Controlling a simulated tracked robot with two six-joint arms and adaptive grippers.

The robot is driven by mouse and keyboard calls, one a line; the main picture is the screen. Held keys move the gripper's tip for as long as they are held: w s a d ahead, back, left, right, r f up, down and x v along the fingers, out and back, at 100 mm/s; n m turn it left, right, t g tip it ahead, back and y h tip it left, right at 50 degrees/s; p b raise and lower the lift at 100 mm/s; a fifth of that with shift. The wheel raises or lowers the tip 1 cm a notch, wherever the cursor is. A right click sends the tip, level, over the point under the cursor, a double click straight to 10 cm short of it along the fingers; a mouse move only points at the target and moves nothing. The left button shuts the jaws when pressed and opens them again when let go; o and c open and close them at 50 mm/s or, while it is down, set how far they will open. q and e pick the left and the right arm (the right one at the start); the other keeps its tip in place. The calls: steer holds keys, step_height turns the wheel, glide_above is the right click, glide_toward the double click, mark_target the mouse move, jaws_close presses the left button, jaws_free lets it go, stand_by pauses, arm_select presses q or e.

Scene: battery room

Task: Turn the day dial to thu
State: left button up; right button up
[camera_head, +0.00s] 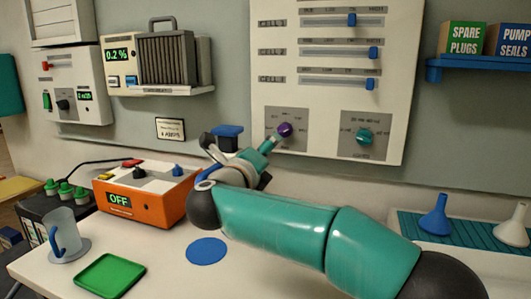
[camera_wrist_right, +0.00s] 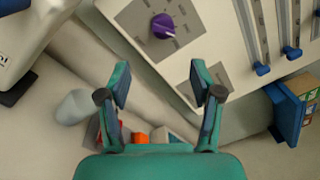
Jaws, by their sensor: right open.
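A purple dial (camera_head: 285,130) sits on a grey plate low on the white wall panel, with small labels around it too blurred to read. It shows again in the wrist view (camera_wrist_right: 163,26), with a light mark on its face. Which word it points to cannot be told. My right gripper (camera_head: 270,146) is close to the purple dial in the head view. In the wrist view its fingers (camera_wrist_right: 160,82) are apart and empty, with the dial beyond their tips and not between them. My left gripper is not in view.
A teal dial (camera_head: 366,136) sits right of the purple one, below several blue sliders (camera_head: 372,54). A blue shelf (camera_head: 480,65) juts out at right.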

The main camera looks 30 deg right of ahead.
mark_target(282, 134)
stand_by(0.4)
steer(key=s+a+r+n+p, duration=0.1)
steer(key=s+a+n+p, duration=0.1)
steer(key=n+p, duration=0.8)
steer(key=s+a+n+p, duration=0.1)
steer(key=n+p, duration=0.4)
steer(key=n, duration=1)
steer(key=shift+y, duration=0.5)
steer(key=p+x, duration=0.2)
steer(key=x, duration=1.4)
steer(key=shift+w+d+r, duration=0.1)
steer(key=shift+w+r, duration=0.05)
steer(key=shift+r, duration=0.05)
